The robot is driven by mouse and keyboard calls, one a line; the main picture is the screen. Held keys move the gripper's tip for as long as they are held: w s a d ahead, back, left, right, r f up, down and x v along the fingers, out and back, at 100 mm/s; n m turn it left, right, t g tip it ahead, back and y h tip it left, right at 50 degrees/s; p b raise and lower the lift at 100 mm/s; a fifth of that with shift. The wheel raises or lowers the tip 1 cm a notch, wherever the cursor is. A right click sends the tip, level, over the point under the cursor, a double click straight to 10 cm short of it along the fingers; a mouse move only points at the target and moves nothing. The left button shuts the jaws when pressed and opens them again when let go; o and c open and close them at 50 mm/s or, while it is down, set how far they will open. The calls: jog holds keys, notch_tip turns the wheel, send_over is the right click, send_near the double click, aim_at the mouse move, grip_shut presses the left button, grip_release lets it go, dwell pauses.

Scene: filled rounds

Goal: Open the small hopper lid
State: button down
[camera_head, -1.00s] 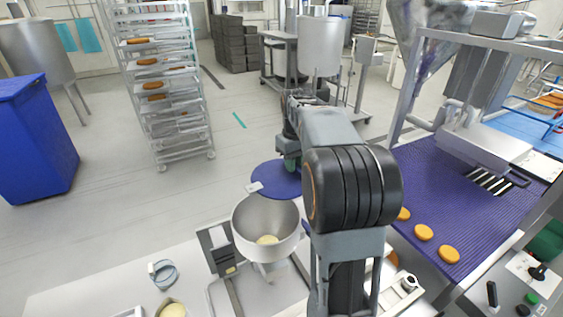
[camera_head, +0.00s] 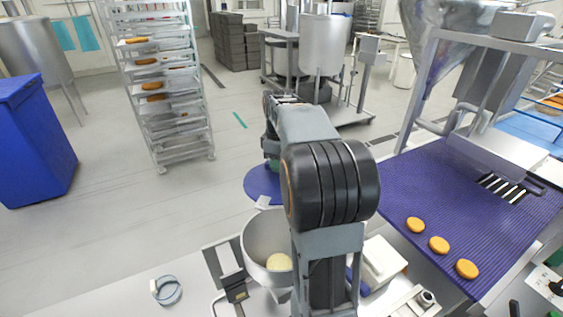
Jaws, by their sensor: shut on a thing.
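The small hopper (camera_head: 256,238) is a pale metal bowl at the lower middle, with a pale yellow mass in it. Its round blue lid (camera_head: 257,186) lies beyond the far rim, clear of the mouth, which is uncovered on the left. A small pale tab (camera_head: 263,202) sits between the lid's near edge and the rim. My arm hides the lid's right part and the hopper's right side. My gripper (camera_head: 273,166) is at the lid's far right part, shut on it; its fingertips are mostly hidden behind my arm.
A purple conveyor belt (camera_head: 460,190) with orange-brown rounds (camera_head: 439,245) is at right. A white box (camera_head: 382,258) stands right of my arm. A grey-blue ring (camera_head: 166,290) lies on the table at left. A tray rack (camera_head: 170,100) and blue bin (camera_head: 35,140) stand behind; the floor between is clear.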

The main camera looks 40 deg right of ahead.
jog(key=shift+w+a, duration=0.15)
jog(key=shift+w, duration=0.05)
dwell(0.4)
jog(key=c, duration=1)
grip_release()
notch_tip(320, 180, up, 14)
jog(key=shift+f, duration=0.1)
jog(key=shift+a, duration=0.1)
